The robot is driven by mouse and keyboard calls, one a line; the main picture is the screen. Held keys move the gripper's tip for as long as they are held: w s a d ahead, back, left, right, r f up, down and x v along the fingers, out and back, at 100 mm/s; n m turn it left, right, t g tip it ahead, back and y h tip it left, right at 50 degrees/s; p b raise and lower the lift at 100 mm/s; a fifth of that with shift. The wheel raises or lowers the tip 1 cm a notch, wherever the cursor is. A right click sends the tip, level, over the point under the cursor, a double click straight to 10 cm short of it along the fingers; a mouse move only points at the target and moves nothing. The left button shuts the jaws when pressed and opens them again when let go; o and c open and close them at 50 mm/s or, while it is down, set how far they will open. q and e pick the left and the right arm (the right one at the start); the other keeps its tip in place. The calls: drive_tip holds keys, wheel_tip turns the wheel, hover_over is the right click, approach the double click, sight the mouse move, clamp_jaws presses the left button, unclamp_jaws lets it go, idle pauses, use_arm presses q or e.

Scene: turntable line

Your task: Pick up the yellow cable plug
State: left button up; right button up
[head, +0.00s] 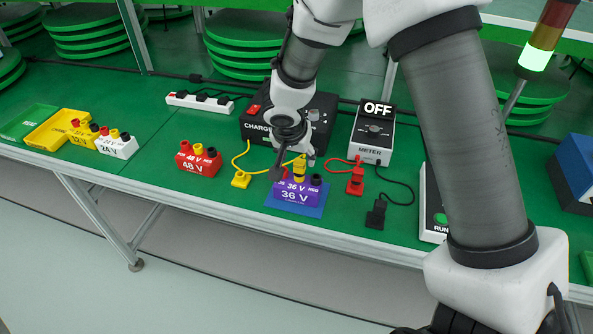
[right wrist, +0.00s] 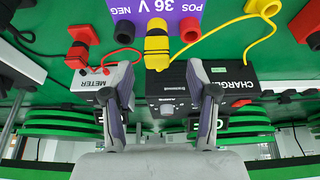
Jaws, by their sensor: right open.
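The yellow cable plug (head: 299,174) stands upright at the middle of the purple 36 V block (head: 291,196); it also shows in the right wrist view (right wrist: 157,47). A yellow cable runs from it to a yellow connector (head: 241,180) on the table, left of the block. My right gripper (head: 295,165) is above the block, pointing down at the plug. In the right wrist view its two fingers (right wrist: 158,72) are apart, one to each side of the plug's near end, with nothing held. Contact cannot be told. My left gripper is not in view.
The black charger (head: 321,118) stands behind the block. The meter (head: 373,135), a red plug (head: 355,181) and a black plug (head: 376,214) are to the right. The red 48 V block (head: 198,160) is to the left.

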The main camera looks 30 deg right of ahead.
sight(300, 160)
drive_tip(key=x, duration=0.4)
drive_tip(key=shift+s+d+f, duration=0.1)
drive_tip(key=shift+d+f, duration=0.05)
drive_tip(key=shift+d, duration=0.05)
drive_tip(key=shift+a, duration=0.1)
drive_tip(key=c, duration=0.3)
drive_tip(key=shift+s, duration=0.1)
drive_tip(key=c, duration=0.8)
drive_tip(key=shift+r, duration=0.7)
wheel_tip(300, 160, up, 2)
drive_tip(key=shift+r, duration=0.1)
drive_tip(key=s+a, duration=0.3)
drive_tip(key=s, duration=0.4)
drive_tip(key=s+a+r+b, duration=0.1)
drive_tip(key=s+a, duration=0.3)
drive_tip(key=s, duration=0.3)
drive_tip(key=shift+s+r, duration=0.15)
drive_tip(key=shift+r, duration=0.15)
